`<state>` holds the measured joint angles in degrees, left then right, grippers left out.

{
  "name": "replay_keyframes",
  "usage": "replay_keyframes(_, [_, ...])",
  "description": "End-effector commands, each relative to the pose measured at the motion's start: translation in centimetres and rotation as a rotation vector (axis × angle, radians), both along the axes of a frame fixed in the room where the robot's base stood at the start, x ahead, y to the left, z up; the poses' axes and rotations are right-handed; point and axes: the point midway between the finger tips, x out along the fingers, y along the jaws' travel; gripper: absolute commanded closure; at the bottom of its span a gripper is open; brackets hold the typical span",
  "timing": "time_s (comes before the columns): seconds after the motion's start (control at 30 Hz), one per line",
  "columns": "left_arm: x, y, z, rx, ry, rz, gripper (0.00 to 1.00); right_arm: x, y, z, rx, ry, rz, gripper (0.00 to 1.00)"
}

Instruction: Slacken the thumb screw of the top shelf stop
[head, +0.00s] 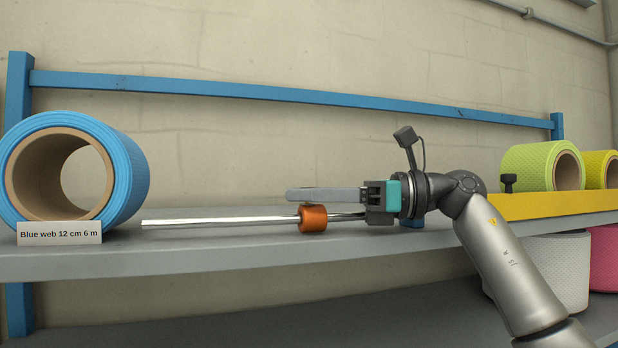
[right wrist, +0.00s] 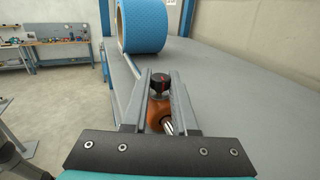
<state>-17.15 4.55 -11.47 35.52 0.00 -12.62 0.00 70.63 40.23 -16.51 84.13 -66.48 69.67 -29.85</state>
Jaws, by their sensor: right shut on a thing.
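The top shelf stop is an orange collar (head: 313,218) around a bright steel rod (head: 220,222) above the grey shelf. My right gripper (head: 296,195) reaches in from the right, level, with its fingers just above the collar. In the right wrist view the black thumb screw (right wrist: 159,82), with a small red mark, stands on the orange collar (right wrist: 156,114) between the fingertips. My right gripper (right wrist: 160,80) is shut on the thumb screw. In the head view the near finger hides the screw. How far the screw is turned cannot be told. My left gripper is not in view.
A blue roll (head: 128,165) stands at the left of the shelf (head: 250,252) behind a white label (head: 59,234). A yellow ledge (head: 555,204) with a black knob (head: 509,181) and a green roll (head: 530,164) are at the right.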

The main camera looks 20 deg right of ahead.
Motion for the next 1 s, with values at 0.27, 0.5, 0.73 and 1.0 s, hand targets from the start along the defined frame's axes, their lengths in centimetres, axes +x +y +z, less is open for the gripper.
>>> replay_keyframes(0.27, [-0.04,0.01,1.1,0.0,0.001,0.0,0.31,0.01,0.02,0.13,0.0,-0.002,0.07,1.0])
replay_keyframes(0.5, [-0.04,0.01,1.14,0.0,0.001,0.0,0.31,0.0,0.05,0.01,-0.001,-0.002,0.081,1.0])
replay_keyframes(0.73, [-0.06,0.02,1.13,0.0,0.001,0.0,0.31,0.0,0.06,-0.04,-0.003,-0.001,0.08,0.72])
replay_keyframes(1.0, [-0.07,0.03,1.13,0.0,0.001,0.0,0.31,0.0,0.06,-0.06,-0.003,-0.001,0.08,0.44])
